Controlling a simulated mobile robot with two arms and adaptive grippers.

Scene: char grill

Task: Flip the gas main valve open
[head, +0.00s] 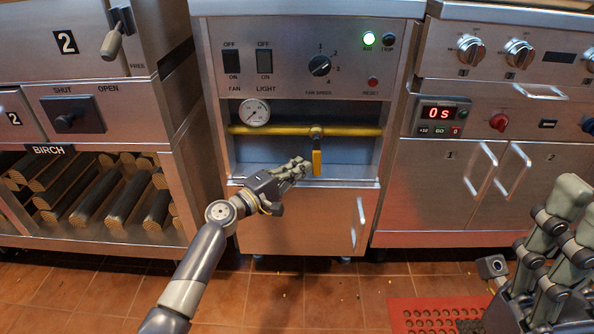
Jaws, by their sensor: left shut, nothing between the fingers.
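The gas main valve has a yellow lever (317,163) that hangs straight down from a brass body on a horizontal yellow gas pipe (270,130). The lever stands crosswise to the pipe. My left gripper (302,167) is shut and empty, with its fingertips just left of the lever's lower part. I cannot tell whether they touch the lever. My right gripper (562,225) is at the lower right, with its fingers pointing up and partly cut off by the frame edge. Its opening is unclear.
The pipe runs through a recess below a control panel (290,60) with fan and light switches. A round gauge (254,113) sits above the pipe's left part. A steel door (290,222) lies below the recess. A red perforated mat (430,312) lies on the floor.

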